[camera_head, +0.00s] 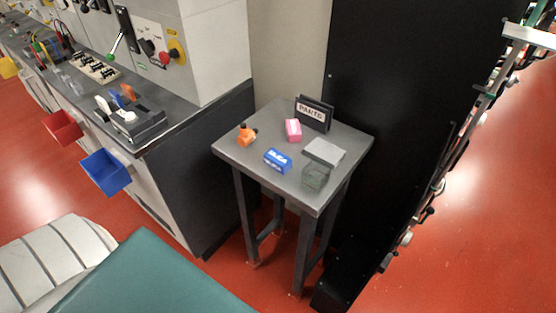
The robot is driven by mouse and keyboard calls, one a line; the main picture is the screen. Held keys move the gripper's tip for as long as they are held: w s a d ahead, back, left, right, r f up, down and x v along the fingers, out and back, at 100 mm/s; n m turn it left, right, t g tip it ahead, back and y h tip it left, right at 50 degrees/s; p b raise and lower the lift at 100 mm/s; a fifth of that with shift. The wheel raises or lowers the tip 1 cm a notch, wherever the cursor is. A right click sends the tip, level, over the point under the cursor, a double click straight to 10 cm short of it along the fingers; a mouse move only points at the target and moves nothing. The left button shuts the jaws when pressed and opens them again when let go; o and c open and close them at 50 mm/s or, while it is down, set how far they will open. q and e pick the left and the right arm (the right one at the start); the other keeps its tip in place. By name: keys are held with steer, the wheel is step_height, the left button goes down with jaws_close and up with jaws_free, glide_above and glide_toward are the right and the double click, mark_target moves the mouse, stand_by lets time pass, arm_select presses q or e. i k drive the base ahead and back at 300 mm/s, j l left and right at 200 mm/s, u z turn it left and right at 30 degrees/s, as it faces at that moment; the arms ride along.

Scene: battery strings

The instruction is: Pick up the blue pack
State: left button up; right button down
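The blue pack (278,160) is a small blue block with white lettering. It lies near the front-left part of the small grey table (232,149), with nothing on top of it. Neither of my grippers shows in the head view.
Around the pack are a pink block (293,130), an orange item (247,135), a grey slab (325,151), a clear container (316,177) and a PARTS sign (315,112). A black cabinet (385,110) stands right of the table. A workbench (190,108) with a blue bin (106,173) is left.

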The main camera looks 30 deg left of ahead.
mark_target(277, 161)
steer(key=k+l+u, duration=0.15)
steer(key=u, duration=0.9)
